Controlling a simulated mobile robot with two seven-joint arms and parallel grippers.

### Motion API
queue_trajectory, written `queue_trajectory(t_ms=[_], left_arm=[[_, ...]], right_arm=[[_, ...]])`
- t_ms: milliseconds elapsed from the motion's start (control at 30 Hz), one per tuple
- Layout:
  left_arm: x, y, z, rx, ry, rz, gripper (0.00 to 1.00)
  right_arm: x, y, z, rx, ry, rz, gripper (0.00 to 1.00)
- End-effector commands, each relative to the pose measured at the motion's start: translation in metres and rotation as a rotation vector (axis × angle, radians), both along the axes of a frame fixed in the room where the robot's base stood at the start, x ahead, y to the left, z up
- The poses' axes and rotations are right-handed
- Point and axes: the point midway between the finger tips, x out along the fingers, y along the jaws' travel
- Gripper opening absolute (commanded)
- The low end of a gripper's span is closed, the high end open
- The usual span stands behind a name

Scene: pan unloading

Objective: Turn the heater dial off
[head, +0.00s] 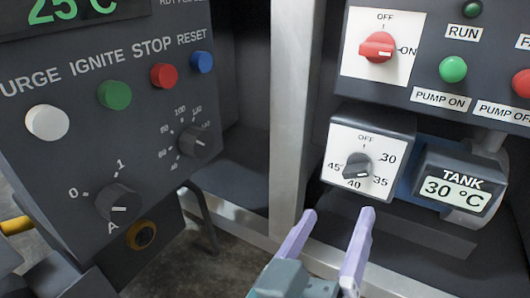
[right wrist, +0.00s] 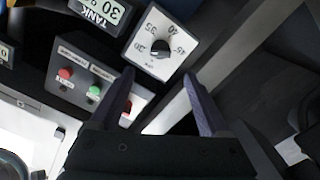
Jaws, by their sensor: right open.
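The heater dial is a black knob (head: 357,165) on a white plate marked OFF, 30, 35, 40 and 45, on a grey box. In the right wrist view the dial knob (right wrist: 160,48) appears upside down, beyond and roughly between the fingertips of the gripper (right wrist: 158,75). My left gripper is not in view.
A tank display (head: 455,190) reading 30 °C stands right of the dial. Above is a red OFF/ON switch (head: 377,46) and a green pump button (head: 453,69). A grey post (head: 294,120) separates these from the left panel (head: 75,150) with several buttons and knobs.

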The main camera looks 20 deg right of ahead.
Motion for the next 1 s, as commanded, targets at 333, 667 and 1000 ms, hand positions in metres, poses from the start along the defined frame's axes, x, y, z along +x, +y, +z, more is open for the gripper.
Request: queue_trajectory(t_ms=[333,667,1000], left_arm=[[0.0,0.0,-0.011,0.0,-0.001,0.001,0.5],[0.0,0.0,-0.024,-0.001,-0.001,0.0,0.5],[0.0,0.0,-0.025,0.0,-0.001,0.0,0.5]], right_arm=[[0.028,-0.032,-0.003,-0.011,-0.02,0.004,0.8],[0.061,-0.071,-0.004,-0.008,-0.015,0.005,0.8],[0.066,-0.076,-0.002,-0.007,-0.013,0.006,0.8]])
